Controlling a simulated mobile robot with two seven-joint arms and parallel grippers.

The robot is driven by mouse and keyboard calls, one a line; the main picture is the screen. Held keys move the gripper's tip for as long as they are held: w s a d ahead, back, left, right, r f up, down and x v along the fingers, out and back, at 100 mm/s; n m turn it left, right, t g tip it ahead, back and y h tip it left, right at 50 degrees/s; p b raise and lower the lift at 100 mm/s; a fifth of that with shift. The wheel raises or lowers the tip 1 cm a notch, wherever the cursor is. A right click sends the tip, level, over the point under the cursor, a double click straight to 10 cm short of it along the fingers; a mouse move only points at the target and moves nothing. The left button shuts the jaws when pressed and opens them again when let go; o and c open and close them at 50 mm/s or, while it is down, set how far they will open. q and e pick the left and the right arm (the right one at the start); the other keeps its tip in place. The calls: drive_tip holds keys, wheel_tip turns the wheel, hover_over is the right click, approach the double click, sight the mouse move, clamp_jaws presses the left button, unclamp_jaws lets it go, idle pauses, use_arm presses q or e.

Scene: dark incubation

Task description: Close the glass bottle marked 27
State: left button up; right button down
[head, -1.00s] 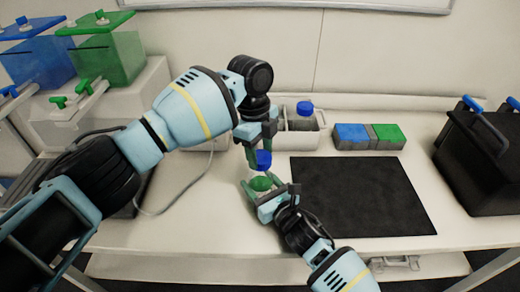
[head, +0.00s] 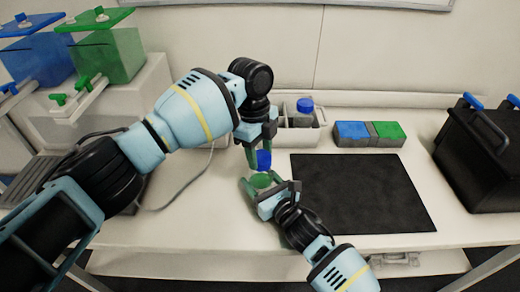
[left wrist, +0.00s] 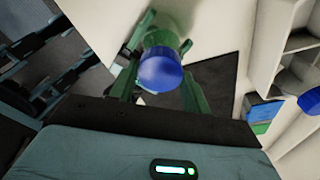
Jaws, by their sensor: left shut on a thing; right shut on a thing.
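A blue cap (head: 264,160) is between the fingers of my left gripper (head: 261,150), which is shut on it. In the left wrist view the cap (left wrist: 160,72) sits between the two green fingers. Just below it in the head view, a green glass bottle (head: 261,181) is held in my right gripper (head: 256,188), which is shut around it. The cap is very close above the bottle's mouth; I cannot tell whether they touch. The bottle also shows behind the cap in the left wrist view (left wrist: 160,38). No number is legible on it.
A black mat (head: 360,195) lies to the right of the grippers. Behind stand a white rack (head: 300,138) with a blue-capped bottle (head: 304,106) and a blue-and-green block (head: 369,134). A black box (head: 485,160) stands at the right, green and blue containers (head: 108,55) at the left.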

use_arm(q)
drive_tip(key=m, duration=0.5)
drive_tip(key=m+y, duration=0.1)
drive_tip(key=m, duration=0.3)
drive_tip(key=shift+w+d+r+m+g, duration=0.1)
drive_tip(key=shift+m+g, duration=0.2)
drive_tip(key=m, duration=0.5)
drive_tip(key=shift+y, duration=0.3)
drive_tip(key=m, duration=0.3)
drive_tip(key=shift+d+r, duration=0.1)
drive_tip(key=shift+d, duration=0.1)
drive_tip(key=shift+m+y, duration=0.3)
drive_tip(key=shift+m, duration=0.6)
drive_tip(key=o, duration=0.9)
drive_tip(key=shift+a, duration=0.1)
drive_tip(key=shift+o, duration=0.2)
drive_tip(key=shift+f, duration=0.2)
